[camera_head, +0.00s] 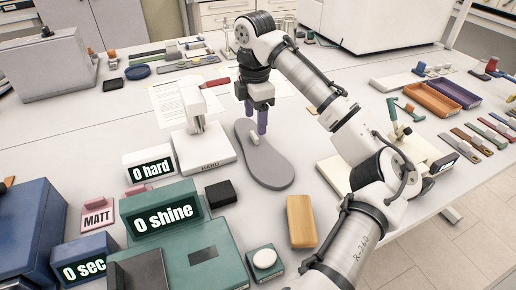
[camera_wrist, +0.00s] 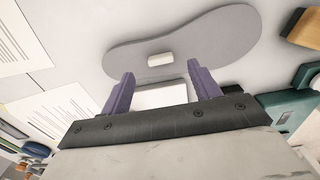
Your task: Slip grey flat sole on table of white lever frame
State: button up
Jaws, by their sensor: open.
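The grey flat sole (camera_head: 264,163) lies flat on the bench, just right of the white lever frame, with a small pale block (camera_head: 256,144) on its top. In the wrist view the sole (camera_wrist: 205,40) stretches across the top, with the pale block (camera_wrist: 160,59) near its edge. The white lever frame (camera_head: 211,154) has a base marked HARD, an upright and a red lever (camera_head: 214,82). My gripper (camera_head: 256,122) is open and empty near the sole's far end. Its purple fingers (camera_wrist: 160,88) show in the wrist view, with a white surface partly visible between them.
A "0 hard" display (camera_head: 149,168) stands left of the frame. A green "0 shine" box (camera_head: 167,211), a black block (camera_head: 220,194) and a tan block (camera_head: 301,221) are in front. A beige device (camera_head: 429,149) with a green lever stands at right. Papers (camera_head: 180,98) lie behind the frame.

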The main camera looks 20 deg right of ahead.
aim_at(254, 135)
jog(key=f, duration=0.4)
jog(key=shift+a+f+p, duration=0.2)
jog(key=shift+f+p, duration=0.1)
jog(key=shift+p, duration=0.1)
jog(key=shift+c, duration=0.4)
jog(key=c, duration=1.2)
jog(key=shift+o, duration=0.2)
jog(key=shift+r, duration=0.1)
notch_tip(254, 135, up, 28)
jog(key=p, duration=0.2)
